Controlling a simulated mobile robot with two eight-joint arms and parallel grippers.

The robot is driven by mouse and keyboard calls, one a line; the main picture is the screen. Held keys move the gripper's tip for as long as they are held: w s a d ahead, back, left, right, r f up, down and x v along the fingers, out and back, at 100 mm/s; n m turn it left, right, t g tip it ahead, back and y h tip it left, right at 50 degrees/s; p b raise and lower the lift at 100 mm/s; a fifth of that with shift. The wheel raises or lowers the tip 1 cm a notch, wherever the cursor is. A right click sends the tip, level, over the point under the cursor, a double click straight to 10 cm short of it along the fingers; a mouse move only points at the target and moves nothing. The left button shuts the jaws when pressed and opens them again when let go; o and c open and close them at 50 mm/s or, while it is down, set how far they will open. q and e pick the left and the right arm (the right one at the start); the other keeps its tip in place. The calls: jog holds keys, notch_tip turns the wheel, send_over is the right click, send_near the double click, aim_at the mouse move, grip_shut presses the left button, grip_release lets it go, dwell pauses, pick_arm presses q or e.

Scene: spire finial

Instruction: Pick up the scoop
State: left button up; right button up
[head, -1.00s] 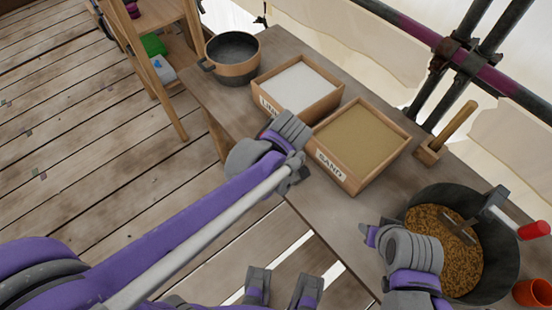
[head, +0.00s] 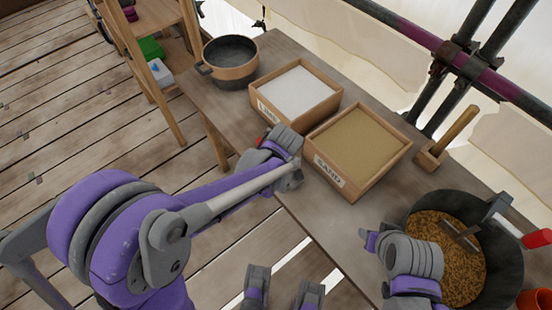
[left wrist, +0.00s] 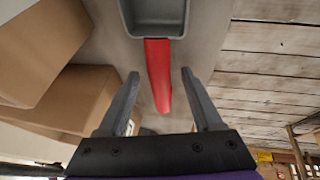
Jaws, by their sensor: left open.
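The scoop shows in the left wrist view, with a red handle (left wrist: 158,70) and a grey pan (left wrist: 156,16) at the top edge. It lies on the table. My left gripper (left wrist: 160,76) is open, with one finger on each side of the red handle and a gap on both sides. In the head view, my left gripper (head: 276,150) is at the table's front edge beside the lime and sand boxes; a small red bit (head: 262,140) shows beside it, the rest being hidden. My right gripper (head: 372,240) is by the dark bucket; its jaw opening is unclear.
A lime box (head: 326,105) and a sand box (head: 392,152) stand close behind my left gripper. A pot (head: 231,80) is at the far left. A mallet (head: 430,158) and a bucket (head: 508,284) of brown material are at the right. Bare table (head: 335,222) lies between.

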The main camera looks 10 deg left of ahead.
pick_arm(q)
grip_shut()
jog(key=shift+r, duration=0.1)
dwell(0.4)
notch_tip(320, 180, up, 10)
jog(key=p, duration=0.1)
